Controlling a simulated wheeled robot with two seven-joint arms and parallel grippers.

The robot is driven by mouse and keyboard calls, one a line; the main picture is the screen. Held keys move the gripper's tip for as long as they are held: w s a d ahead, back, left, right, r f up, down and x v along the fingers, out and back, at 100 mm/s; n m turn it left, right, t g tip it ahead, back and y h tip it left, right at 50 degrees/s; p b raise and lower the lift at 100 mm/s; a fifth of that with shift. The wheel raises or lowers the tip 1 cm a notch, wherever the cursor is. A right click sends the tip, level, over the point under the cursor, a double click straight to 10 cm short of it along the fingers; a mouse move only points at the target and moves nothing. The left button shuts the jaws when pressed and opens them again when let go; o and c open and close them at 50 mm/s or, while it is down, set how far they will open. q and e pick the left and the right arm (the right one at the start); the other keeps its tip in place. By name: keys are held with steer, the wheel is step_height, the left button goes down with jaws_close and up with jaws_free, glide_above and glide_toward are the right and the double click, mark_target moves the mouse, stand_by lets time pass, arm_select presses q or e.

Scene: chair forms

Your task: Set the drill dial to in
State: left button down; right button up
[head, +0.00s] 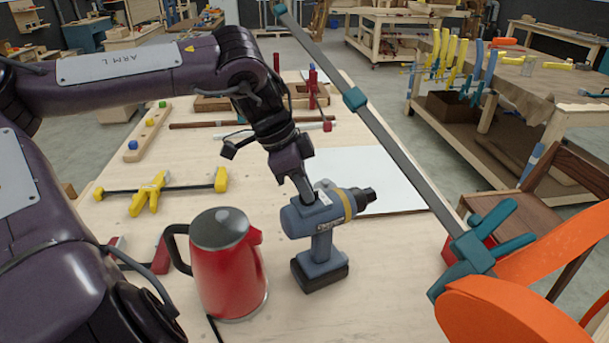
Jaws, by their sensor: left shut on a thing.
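The blue-grey drill (322,222) stands upright on its dark battery base on the workbench, its black chuck (366,198) pointing right and a yellow band behind it. My left gripper (314,199) comes down onto the top of the drill body. Its fingers are shut on a small part there that seems to be the drill dial. The fingers mostly hide the dial, so its setting cannot be read. My right gripper is not in view.
A red kettle (222,265) stands just left of the drill. A long bar clamp (400,150) slants over the bench to orange curved parts (530,300) at right. A white sheet (375,180) lies behind the drill. A yellow clamp (150,192) lies at left.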

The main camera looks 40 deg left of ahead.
arm_select(q)
steer(key=shift+a+m+g+h+p, duration=0.1)
steer(key=shift+m+g+h+p, duration=0.25)
steer(key=shift+m+p, duration=0.9)
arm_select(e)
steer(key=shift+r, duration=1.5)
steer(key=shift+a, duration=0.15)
arm_select(q)
steer(key=c, duration=1.5)
jaws_free()
steer(key=b+v, duration=0.1)
steer(key=v, duration=0.5)
steer(key=shift+a+r+b, duration=0.1)
steer(key=shift+r+b, duration=0.2)
steer(key=shift+s+a+r, duration=0.1)
steer(key=shift+a+r, duration=0.05)
steer(key=shift+r, duration=0.4)
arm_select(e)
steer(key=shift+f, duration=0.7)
arm_select(q)
steer(key=shift+f, duration=0.1)
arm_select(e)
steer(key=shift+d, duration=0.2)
